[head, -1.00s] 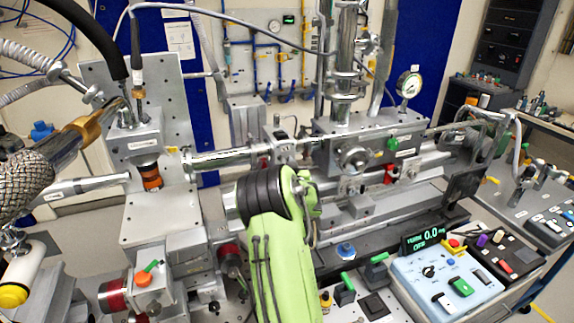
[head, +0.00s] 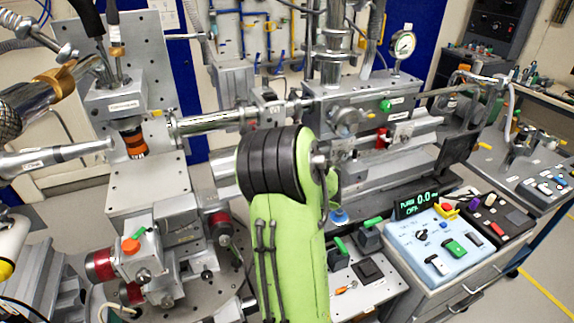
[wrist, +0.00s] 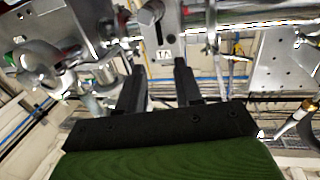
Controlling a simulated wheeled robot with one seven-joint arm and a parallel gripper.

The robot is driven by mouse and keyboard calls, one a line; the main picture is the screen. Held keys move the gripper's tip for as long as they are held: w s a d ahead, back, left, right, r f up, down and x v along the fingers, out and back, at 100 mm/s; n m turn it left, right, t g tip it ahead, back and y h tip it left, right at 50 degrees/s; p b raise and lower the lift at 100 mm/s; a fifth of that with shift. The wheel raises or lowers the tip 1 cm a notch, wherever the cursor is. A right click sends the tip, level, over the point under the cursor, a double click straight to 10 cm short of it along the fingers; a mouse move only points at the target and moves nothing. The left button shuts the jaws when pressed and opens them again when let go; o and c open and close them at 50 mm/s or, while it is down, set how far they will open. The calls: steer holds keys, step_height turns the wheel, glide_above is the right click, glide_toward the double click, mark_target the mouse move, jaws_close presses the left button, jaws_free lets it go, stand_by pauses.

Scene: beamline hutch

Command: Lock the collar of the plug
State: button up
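I cannot tell for sure which part is the plug. One candidate is the cable connector with a brass-coloured ring (head: 117,51) on top of the grey box at the upper left in the head view. An orange-and-black ring (head: 135,143) sits under that same box. How any collar is turned cannot be made out. In the wrist view, my gripper (wrist: 159,66) has its two black fingers apart, with nothing visibly held. A grey metal bracket with a small white label (wrist: 164,54) shows beyond the fingertips. In the head view my green arm hides the gripper.
A horizontal metal tube (head: 208,122) runs right from the left stand. A dial gauge (head: 402,43) stands at the back. A control box with a green display (head: 418,203) is at the right. The bench is crowded.

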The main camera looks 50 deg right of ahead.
steer(key=b+v, duration=0.2)
steer(key=v, duration=0.4)
steer(key=shift+b, duration=0.3)
